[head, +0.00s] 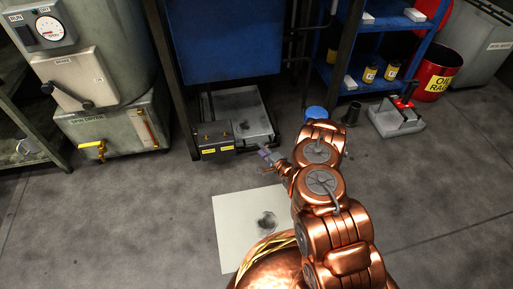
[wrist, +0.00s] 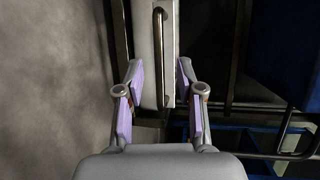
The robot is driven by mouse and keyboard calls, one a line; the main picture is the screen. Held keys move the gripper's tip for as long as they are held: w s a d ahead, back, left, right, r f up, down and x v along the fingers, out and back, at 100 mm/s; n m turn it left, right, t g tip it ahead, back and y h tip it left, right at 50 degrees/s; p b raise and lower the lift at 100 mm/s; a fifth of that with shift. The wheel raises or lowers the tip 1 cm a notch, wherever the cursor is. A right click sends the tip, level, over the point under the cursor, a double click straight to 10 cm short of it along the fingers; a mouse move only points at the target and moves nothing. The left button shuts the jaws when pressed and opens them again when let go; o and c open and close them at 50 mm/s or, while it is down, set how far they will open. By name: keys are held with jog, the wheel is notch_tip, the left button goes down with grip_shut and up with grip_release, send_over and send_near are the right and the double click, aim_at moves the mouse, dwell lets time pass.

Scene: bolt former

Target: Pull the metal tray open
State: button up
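The metal tray (head: 245,105) is a shallow grey pan low on the floor under the blue machine, with a dark patch inside. In the wrist view its pale front panel (wrist: 146,75) carries a long dark bar handle (wrist: 158,55). My gripper (head: 264,153) is at the tray's front right, low near the floor. In the wrist view my gripper (wrist: 160,68) is open, its purple-padded fingers on either side of the panel and the lower part of the handle. I see no finger closed on the handle; exact contact cannot be told.
A dark box with yellow labels (head: 215,140) is at the tray's front left. A pale sheet with a dark stain (head: 245,225) lies on the open floor in front. A blue shelf (head: 375,60), a grey tool with a red handle (head: 397,117) and a red bin (head: 432,72) stand right.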

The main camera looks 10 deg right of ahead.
jog(key=shift+b+x, duration=0.95)
jog(key=shift+x, duration=1.35)
jog(key=shift+s, duration=0.1)
jog(key=shift+c, duration=0.4)
grip_shut()
